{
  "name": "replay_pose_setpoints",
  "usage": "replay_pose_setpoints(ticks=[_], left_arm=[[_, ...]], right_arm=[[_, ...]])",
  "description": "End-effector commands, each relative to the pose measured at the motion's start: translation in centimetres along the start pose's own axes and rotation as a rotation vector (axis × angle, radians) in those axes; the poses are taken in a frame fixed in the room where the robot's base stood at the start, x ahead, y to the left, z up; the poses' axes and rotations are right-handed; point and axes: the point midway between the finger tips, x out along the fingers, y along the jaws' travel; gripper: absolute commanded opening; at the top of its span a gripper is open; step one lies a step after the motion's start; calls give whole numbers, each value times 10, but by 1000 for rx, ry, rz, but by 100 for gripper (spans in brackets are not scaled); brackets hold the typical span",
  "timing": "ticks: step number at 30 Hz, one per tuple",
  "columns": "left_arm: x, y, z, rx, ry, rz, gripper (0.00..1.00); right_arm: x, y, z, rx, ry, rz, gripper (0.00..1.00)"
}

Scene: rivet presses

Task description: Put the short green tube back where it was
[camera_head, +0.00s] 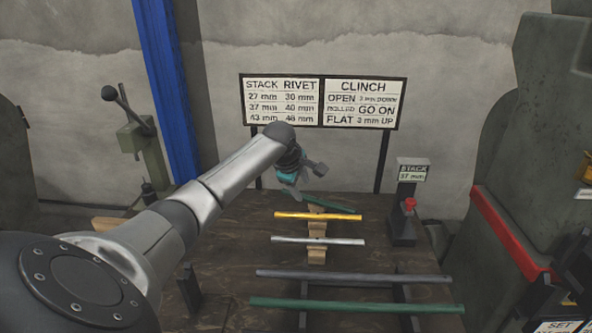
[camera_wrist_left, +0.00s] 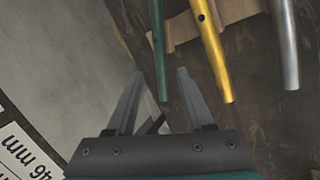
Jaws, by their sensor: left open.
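The short green tube (camera_head: 328,203) lies at the far end of the row of short tubes, behind the yellow tube (camera_head: 318,216). In the left wrist view the green tube (camera_wrist_left: 159,45) passes over a wooden rest (camera_wrist_left: 235,12), and its near end shows between my fingers in the picture. My left gripper (camera_head: 302,180) is open above the far part of the bench; its two fingers also show in the left wrist view (camera_wrist_left: 160,85). I cannot tell whether they touch the tube. My right gripper is not in view.
A silver tube (camera_head: 318,240) lies on the wooden rest (camera_head: 317,256) in front of the yellow one. A long grey tube (camera_head: 350,277) and a long green tube (camera_head: 355,305) lie nearer. A dark stand (camera_head: 404,226) with a red knob stands right. A sign (camera_head: 322,101) stands behind.

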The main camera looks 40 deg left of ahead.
Motion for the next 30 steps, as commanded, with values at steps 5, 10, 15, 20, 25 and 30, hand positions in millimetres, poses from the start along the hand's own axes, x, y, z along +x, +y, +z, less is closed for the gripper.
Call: replay_pose_setpoints(ticks=[5,10,15,20,25,30], left_arm=[[-32,1,0,2,0,1,53],[-53,1,0,1,0,0,53],[-63,0,0,1,1,-1,53],[-64,0,0,0,0,-1,53],[-64,0,0,0,0,-1,53],[-64,0,0,0,0,-1,53]], right_arm=[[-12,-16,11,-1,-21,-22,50],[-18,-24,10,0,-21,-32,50],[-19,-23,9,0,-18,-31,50],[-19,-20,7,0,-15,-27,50],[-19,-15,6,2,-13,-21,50],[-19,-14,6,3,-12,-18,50]])
